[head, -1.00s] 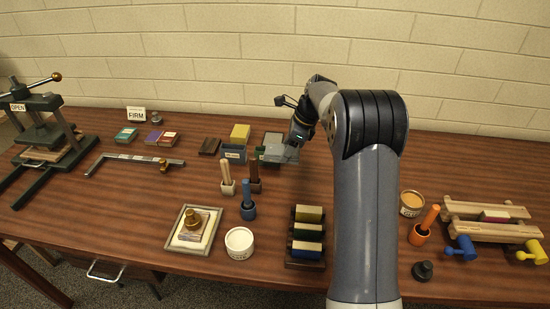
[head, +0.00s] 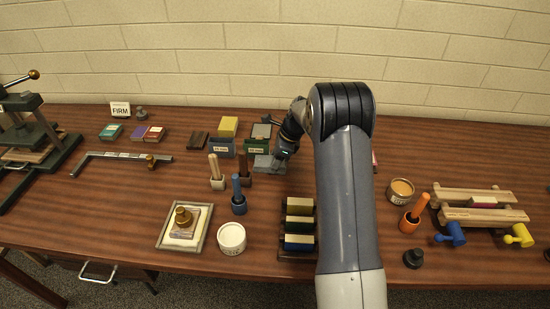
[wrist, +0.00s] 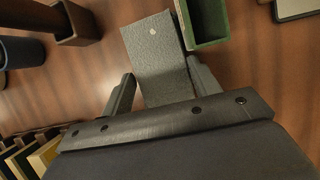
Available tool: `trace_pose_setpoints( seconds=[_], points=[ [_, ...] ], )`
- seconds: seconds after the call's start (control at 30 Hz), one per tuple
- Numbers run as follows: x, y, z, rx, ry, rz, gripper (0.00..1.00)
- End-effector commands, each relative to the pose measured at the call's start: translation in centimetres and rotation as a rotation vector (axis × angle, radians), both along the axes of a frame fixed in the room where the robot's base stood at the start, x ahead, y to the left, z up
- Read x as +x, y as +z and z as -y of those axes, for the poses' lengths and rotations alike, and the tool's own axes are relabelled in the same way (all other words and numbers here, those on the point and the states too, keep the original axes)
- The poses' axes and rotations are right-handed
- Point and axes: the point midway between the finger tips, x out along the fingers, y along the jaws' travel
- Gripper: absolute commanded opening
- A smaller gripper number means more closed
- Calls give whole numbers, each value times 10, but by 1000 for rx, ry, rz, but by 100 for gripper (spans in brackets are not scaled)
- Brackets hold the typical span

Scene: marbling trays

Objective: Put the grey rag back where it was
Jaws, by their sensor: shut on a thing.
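The grey rag (wrist: 155,50) is a flat grey strip with a small pale spot. In the wrist view it sticks out between the two fingers of my gripper (wrist: 163,86), which is shut on it. In the head view the rag (head: 268,165) shows just in front of a green box (head: 255,146), at or close above the table; I cannot tell whether it touches. My gripper (head: 281,156) is at its right end. In the wrist view the green box (wrist: 208,24) is right beside the rag's far end.
A blue box (head: 222,147) stands left of the green one. Wooden-handled tools in holders (head: 216,170) and a blue-handled one (head: 238,195) stand to the front left. A rack of coloured blocks (head: 299,225) is nearer me. Bare table lies between rag and rack.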

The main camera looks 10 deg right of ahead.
Motion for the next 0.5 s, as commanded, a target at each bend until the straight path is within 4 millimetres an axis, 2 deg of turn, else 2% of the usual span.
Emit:
trace_pose_setpoints(
  seconds=[0.23, 0.27, 0.5],
  points=[
    [0, -2, 0, 0, 0, 0, 37],
    [0, -2, 0, 0, 0, 0, 59],
    [0, -2, 0, 0, 0, 0, 79]
  ],
)
